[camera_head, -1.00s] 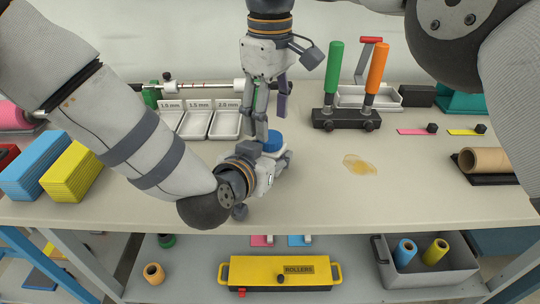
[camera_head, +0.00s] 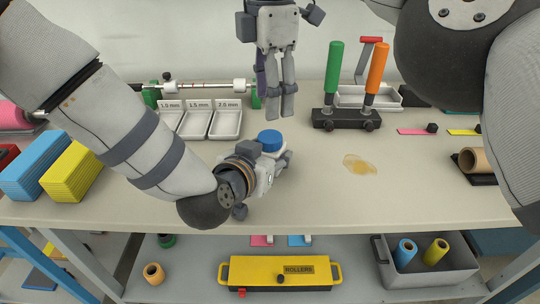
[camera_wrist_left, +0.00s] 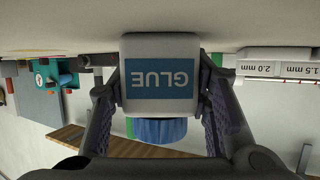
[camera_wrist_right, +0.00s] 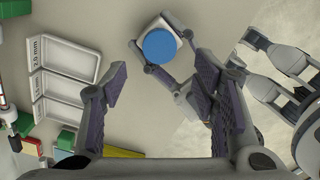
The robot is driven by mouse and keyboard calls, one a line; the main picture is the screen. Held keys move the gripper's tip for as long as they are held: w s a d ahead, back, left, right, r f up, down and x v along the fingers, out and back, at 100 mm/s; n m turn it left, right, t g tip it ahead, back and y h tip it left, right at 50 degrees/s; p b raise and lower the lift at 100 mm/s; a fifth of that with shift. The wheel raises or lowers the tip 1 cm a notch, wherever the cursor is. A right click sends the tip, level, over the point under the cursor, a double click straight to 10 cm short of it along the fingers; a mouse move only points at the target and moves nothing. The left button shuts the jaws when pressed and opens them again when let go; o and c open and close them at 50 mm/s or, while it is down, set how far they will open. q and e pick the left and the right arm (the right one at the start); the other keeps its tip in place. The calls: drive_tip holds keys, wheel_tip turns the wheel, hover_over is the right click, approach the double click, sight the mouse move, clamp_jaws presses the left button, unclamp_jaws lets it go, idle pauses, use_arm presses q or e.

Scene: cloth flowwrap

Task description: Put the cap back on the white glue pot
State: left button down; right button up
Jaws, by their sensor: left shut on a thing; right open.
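The white glue pot (camera_wrist_left: 162,52) stands on the table, with a GLUE label that looks upside down in the left wrist view. My left gripper (camera_head: 279,162) is shut around the pot's sides. The blue cap (camera_head: 269,137) sits on top of the pot and looks level; it also shows in the left wrist view (camera_wrist_left: 160,130) and from above in the right wrist view (camera_wrist_right: 159,46). Whether it is screwed tight I cannot tell. My right gripper (camera_head: 280,116) is open and empty, above and behind the pot, clear of the cap.
White trays (camera_head: 226,122) marked by thickness stand left behind the pot. A black stand (camera_head: 346,119) with green and orange handles is at the back right. An amber glue puddle (camera_head: 360,165) lies right of the pot. Blue and yellow blocks (camera_head: 72,172) are at the left.

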sight(270, 136)
wheel_tip(270, 136, down, 8)
drive_tip(key=shift+f, duration=0.1)
idle(0.5)
drive_tip(key=c, duration=1.2)
drive_tip(key=m, duration=0.5)
drive_tip(key=shift+m, duration=0.3)
drive_tip(key=m, duration=0.4)
drive_tip(key=o, duration=1.3)
drive_tip(key=shift+c, duration=0.2)
